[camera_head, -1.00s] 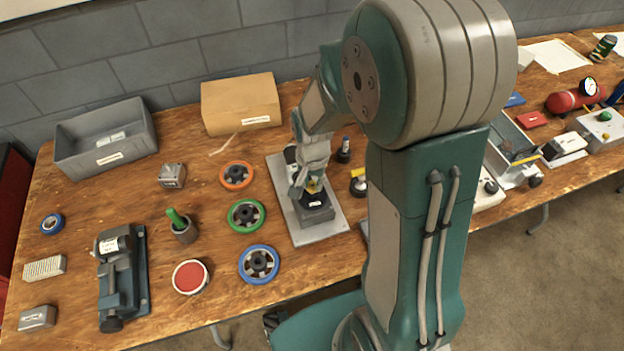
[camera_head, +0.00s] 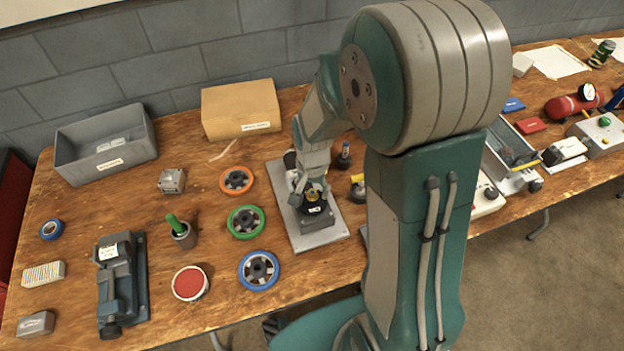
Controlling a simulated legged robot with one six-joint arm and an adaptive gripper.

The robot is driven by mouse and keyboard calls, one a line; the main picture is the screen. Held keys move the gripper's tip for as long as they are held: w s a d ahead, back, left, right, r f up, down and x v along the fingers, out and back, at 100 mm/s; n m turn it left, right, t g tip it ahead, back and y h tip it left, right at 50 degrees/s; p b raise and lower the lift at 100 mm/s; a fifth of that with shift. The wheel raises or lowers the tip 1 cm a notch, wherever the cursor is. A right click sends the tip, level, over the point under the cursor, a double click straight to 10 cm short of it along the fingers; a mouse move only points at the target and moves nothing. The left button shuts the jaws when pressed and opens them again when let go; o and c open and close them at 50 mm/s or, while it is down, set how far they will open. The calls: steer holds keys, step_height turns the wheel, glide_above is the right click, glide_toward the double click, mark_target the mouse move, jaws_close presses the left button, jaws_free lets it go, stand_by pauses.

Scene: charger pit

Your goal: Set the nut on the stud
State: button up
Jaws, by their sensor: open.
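My gripper (camera_head: 311,196) points down over a dark block (camera_head: 319,221) that stands on a light grey plate (camera_head: 307,240) on the wooden bench. It is open. A small yellow, brass-like piece (camera_head: 313,194) shows at the fingertips on top of the block, and I take it for the nut. I cannot tell whether it touches the fingers or sits on a stud. The stud itself is hidden by the gripper and the piece. My arm covers the area right of the plate.
Orange (camera_head: 237,180), green (camera_head: 246,222) and blue (camera_head: 259,270) handwheels lie left of the plate. A grey bin (camera_head: 106,163) and a cardboard box (camera_head: 241,121) stand behind. A small dark post (camera_head: 344,157) stands close right of the gripper.

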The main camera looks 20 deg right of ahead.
step_height(320, 180, up, 12)
steer(key=shift+f, duration=0.25)
steer(key=shift+r, duration=0.1)
stand_by(0.4)
steer(key=s+r+n+t, duration=0.5)
steer(key=s+r+n, duration=0.2)
steer(key=s+r, duration=0.4)
steer(key=s, duration=0.3)
steer(key=shift+t, duration=0.3)
